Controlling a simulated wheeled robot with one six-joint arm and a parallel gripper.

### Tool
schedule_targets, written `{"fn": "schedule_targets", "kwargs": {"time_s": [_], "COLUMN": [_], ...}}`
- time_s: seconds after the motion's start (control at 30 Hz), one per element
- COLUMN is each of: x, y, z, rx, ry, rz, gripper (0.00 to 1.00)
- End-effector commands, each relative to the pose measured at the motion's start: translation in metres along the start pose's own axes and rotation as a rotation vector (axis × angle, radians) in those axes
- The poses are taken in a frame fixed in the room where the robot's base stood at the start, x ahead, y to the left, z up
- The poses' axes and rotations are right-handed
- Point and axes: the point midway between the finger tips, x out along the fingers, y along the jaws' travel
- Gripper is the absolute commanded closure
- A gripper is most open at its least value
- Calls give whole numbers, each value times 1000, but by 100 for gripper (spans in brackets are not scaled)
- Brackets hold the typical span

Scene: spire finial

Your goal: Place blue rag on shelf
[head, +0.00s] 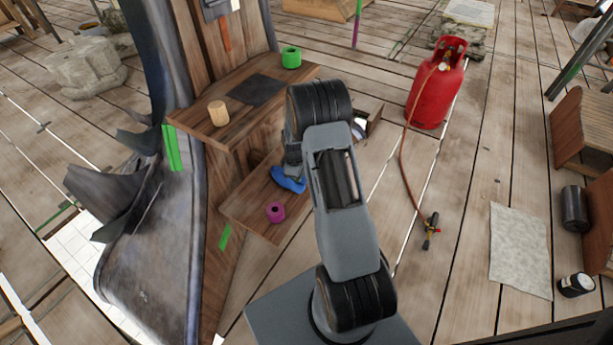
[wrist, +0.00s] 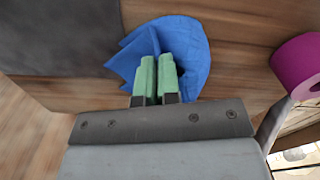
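The blue rag (head: 288,181) is over the lower wooden shelf (head: 245,207), beside a magenta roll. In the wrist view the rag (wrist: 185,45) is creased and bunched around the green fingertips. My gripper (wrist: 156,75) has its two fingers close together with a fold of the rag between them. In the head view my gripper (head: 291,168) is partly hidden by my arm. I cannot tell whether the rag touches the shelf board. The upper wooden shelf (head: 232,122) is above and behind, with a dark flat patch (head: 256,90) on it.
The magenta roll (head: 275,212) stands close to the rag. A wooden cylinder (head: 217,113) and a green roll (head: 291,57) stand on the upper shelf. A red gas bottle (head: 436,88) with a hose and torch (head: 431,231) is on the floor to the right.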

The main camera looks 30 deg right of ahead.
Motion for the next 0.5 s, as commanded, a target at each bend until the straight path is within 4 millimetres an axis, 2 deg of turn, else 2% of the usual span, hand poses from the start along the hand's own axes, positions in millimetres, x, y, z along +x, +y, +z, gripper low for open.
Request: {"fn": "schedule_targets", "kwargs": {"time_s": [0.03,0.1,0.5], "x": [0,0,0], "y": [0,0,0], "z": [0,0,0], "rx": [0,0,0], "ry": [0,0,0], "rz": [-1,-1,0], "gripper": [100,91,53]}}
